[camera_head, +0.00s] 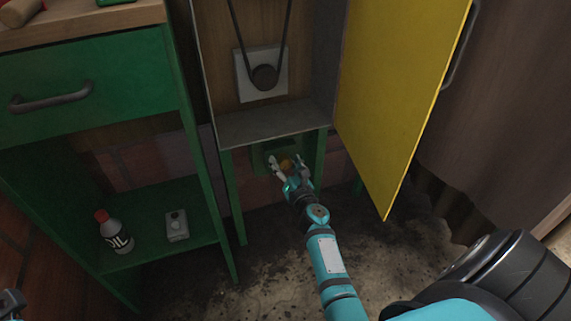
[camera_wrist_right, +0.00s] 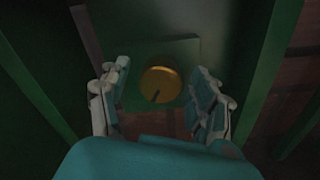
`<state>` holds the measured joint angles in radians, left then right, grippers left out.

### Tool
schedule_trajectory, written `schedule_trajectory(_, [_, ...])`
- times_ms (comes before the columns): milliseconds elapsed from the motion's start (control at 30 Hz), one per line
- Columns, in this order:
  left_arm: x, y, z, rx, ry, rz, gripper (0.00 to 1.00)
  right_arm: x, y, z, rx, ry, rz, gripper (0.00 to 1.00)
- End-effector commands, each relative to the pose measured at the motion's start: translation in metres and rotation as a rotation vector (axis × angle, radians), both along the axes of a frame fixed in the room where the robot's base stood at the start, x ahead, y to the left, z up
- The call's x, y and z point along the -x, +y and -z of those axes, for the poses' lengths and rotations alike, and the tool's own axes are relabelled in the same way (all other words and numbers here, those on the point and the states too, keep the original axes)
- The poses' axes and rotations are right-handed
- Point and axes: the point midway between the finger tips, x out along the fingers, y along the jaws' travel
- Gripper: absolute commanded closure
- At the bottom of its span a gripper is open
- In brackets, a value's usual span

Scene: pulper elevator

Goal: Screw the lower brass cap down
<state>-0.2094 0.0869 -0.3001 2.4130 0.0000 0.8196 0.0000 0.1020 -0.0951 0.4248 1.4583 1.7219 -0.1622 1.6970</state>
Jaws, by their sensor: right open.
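The lower brass cap (camera_head: 287,164) sits on a green block under the grey cabinet, between the green legs. In the right wrist view the cap (camera_wrist_right: 161,85) is a round gold disc with a dark notch near its lower left edge. My right gripper (camera_head: 290,168) is open, with one finger on each side of the cap. In the wrist view the fingers (camera_wrist_right: 163,90) stand apart from the cap, with a gap on both sides.
Green legs (camera_head: 233,196) flank the block (camera_wrist_right: 185,50). The yellow door (camera_head: 395,95) hangs open at the right. A green shelf (camera_head: 150,240) at the left holds an oil bottle (camera_head: 115,232) and a small grey box (camera_head: 177,225). The cabinet floor (camera_head: 270,122) lies above the cap.

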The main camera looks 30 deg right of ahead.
Motion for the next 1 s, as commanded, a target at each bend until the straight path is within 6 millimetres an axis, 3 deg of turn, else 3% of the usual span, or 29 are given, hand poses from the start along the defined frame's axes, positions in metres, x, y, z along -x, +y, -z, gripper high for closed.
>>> schedule_trajectory(167, [-0.001, 0.000, 0.000, 0.002, 0.002, -0.001, 0.60, 0.010, 0.002, 0.001, 0.001, 0.003, 0.000, 0.37])
schedule_trajectory(400, [0.000, 0.000, 0.000, 0.001, -0.001, -0.001, 0.60, 0.049, 0.012, 0.001, 0.000, 0.003, 0.001, 0.37])
schedule_trajectory(600, [0.000, 0.000, 0.000, 0.000, -0.001, 0.000, 0.60, 0.070, 0.018, 0.000, 0.000, 0.001, 0.000, 0.37])
schedule_trajectory(1000, [0.000, 0.000, -0.001, 0.000, -0.001, 0.000, 0.60, 0.073, 0.019, -0.001, 0.000, 0.000, 0.000, 0.37])
